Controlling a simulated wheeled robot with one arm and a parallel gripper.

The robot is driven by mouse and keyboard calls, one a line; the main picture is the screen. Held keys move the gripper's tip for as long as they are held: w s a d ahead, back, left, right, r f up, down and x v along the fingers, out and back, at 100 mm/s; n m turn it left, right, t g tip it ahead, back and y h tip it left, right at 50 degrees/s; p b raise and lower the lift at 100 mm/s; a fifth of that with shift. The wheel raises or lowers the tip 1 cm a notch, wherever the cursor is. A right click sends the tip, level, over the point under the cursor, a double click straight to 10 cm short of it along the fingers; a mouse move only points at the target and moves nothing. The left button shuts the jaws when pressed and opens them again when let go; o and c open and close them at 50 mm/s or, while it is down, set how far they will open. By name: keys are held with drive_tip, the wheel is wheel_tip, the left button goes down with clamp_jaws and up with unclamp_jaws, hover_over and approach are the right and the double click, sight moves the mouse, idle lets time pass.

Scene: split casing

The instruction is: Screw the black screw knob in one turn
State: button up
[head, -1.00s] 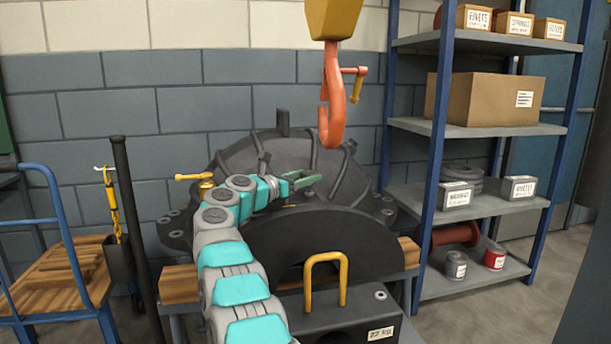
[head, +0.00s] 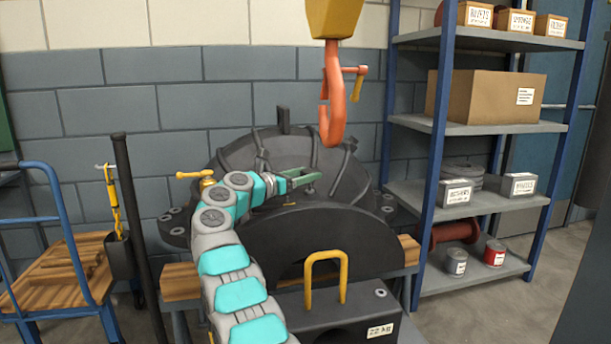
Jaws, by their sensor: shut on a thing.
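My gripper (head: 304,179) has green fingers and reaches in from the left over the top of the dark split casing (head: 330,238). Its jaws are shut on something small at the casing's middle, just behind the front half. The fingers cover most of it, so I cannot make out the black screw knob's shape clearly; a small stub (head: 309,189) shows just below the fingertips. My jointed grey and teal arm crosses in front of the casing's left side.
An orange crane hook (head: 333,100) hangs just above and right of my gripper. A brass-coloured handle (head: 195,175) stands at the casing's left. A yellow-handled weight block (head: 350,318) is in front. A shelf rack (head: 437,130) stands right, a blue cart (head: 50,200) left.

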drive_tip(key=shift+a+r, duration=0.1)
drive_tip(key=o, duration=1.4)
drive_tip(key=shift+s+f+n+t+y+b, duration=0.15)
drive_tip(key=shift+f+n+t+y+b, duration=0.05)
drive_tip(key=shift+n+t+y+b, duration=0.8)
drive_tip(key=shift+d+n+t+y+b, duration=0.15)
drive_tip(key=shift+n+t+y+b, duration=0.3)
drive_tip(key=shift+y+b, duration=0.35)
drive_tip(key=shift+d+n+t+y+b, duration=0.15)
drive_tip(key=shift+n+t+y+b, duration=0.1)
drive_tip(key=shift+n+y+b, duration=0.45)
